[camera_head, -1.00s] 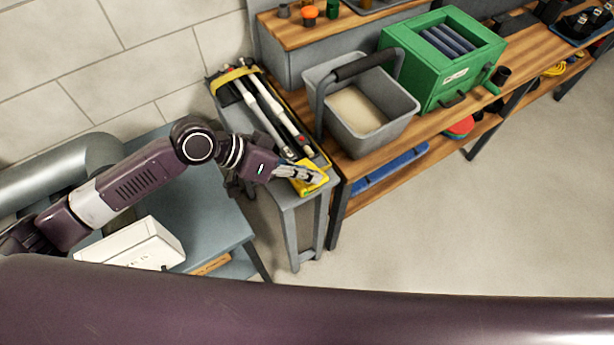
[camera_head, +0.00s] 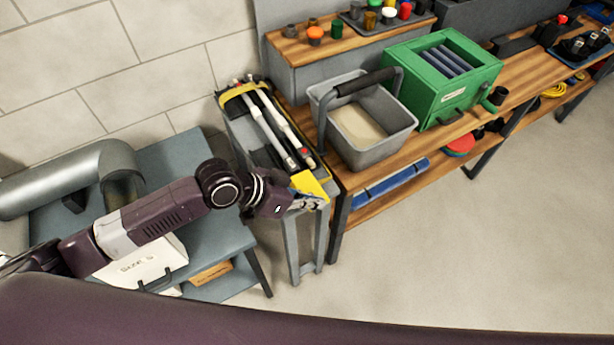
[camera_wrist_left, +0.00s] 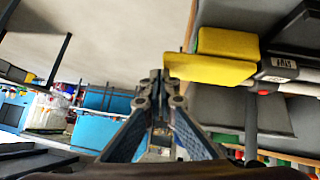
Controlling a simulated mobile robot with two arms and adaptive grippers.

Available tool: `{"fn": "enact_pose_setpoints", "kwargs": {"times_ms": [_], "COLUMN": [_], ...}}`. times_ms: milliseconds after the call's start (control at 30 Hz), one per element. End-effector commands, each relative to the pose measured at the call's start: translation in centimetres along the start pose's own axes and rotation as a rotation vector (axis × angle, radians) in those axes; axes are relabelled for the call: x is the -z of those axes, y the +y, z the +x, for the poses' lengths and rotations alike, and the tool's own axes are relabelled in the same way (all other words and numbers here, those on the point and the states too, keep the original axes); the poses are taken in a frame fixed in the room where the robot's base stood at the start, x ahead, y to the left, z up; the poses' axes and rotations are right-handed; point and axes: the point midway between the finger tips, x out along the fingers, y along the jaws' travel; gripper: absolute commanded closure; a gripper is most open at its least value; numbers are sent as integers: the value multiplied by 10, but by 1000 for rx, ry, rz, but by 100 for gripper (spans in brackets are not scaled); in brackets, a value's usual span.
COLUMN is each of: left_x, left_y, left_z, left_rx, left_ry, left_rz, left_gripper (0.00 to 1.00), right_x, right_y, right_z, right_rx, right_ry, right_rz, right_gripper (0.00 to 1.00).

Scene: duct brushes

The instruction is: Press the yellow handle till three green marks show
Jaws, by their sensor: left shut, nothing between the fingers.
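The yellow handle (camera_head: 311,185) is at the near end of a narrow grey stand that carries two long white-and-black rods (camera_head: 272,132). In the left wrist view the yellow handle (camera_wrist_left: 215,68) shows as a block right of the fingertips, beside a grey rod with a small label. My left gripper (camera_head: 312,203) is shut and empty, at the near side of the handle. In the left wrist view its fingertips (camera_wrist_left: 158,78) meet just left of the handle; I cannot tell whether they touch it. I can make out no green marks. My right gripper is out of view.
A grey bucket (camera_head: 364,122) with a black grip stands on the wooden bench, beside a green box (camera_head: 443,77). A blue-grey table (camera_head: 215,235) with a metal duct (camera_head: 70,180) and a white box is at left. The floor at right is clear.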

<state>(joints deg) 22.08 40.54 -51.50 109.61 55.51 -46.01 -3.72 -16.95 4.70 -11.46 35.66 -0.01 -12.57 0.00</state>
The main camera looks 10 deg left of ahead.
Motion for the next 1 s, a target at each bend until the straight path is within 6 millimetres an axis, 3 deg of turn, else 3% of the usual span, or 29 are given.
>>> {"fn": "enact_pose_setpoints", "kwargs": {"times_ms": [367,533,833,900,1000], "left_x": [-7,-1,35,27,26], "left_y": [3,4,11,10,12], "left_z": [2,-3,-29,-38,-60], "left_rx": [-6,-6,2,4,6], "left_ry": [-15,-15,-4,-4,-3], "left_rz": [-6,-6,-7,-3,-2], "left_gripper": [100,100,100,100,100], "right_x": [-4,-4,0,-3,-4], "right_y": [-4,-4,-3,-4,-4], "right_z": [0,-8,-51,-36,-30], "right_rx": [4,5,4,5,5], "right_ry": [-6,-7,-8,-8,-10], "right_rz": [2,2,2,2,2], "right_gripper": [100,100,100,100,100]}}
